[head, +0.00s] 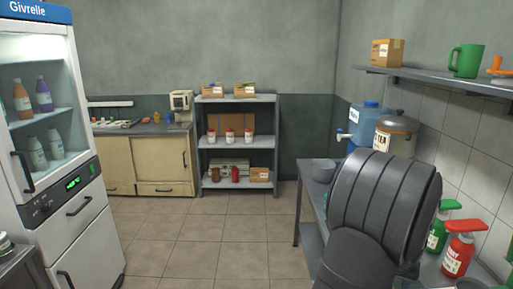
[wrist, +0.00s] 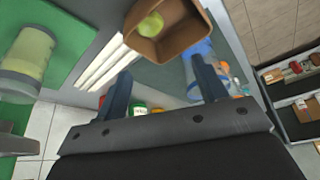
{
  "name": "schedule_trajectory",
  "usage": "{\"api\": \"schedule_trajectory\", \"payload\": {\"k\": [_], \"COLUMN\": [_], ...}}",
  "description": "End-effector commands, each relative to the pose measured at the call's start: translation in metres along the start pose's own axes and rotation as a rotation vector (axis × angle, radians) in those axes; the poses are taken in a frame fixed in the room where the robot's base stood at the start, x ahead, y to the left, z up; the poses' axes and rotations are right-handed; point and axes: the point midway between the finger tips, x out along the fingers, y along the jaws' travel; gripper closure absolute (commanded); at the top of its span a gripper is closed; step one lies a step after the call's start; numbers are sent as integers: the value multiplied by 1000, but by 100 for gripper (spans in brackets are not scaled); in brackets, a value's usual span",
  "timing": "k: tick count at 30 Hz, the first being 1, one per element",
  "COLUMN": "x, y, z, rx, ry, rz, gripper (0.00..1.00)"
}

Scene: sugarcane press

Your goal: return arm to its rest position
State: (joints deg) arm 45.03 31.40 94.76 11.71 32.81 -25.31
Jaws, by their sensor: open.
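My gripper (wrist: 160,67) shows in the wrist view with its two dark blue fingers spread apart. Nothing is held between them. Beyond the fingers is a grey surface with a brown square container (wrist: 183,47) at the top, a round light green thing (wrist: 151,24) inside it. The gripper does not show in the head view. There, a large dark ribbed part of my arm covers part of the right counter.
In the head view, a counter (head: 312,188) runs along the right under a wall shelf (head: 440,80). A fridge (head: 75,235) stands at left, a shelf rack (head: 238,98) at the back. The middle floor is clear.

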Motion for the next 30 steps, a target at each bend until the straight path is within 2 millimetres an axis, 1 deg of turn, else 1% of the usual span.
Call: {"api": "schedule_trajectory", "payload": {"k": [1,6,12,14,15,18,30], "x": [9,34,54,56,53,50,49], "y": [0,0,0,0,0,0,0], "z": [0,0,0,0,-2,-3,0], "rx": [0,-2,-1,0,-1,-1,0], "ry": [-2,-1,-1,0,3,2,1], "rz": [-1,0,0,0,1,1,1], "gripper": [35,35,35,35,35,35,35]}}
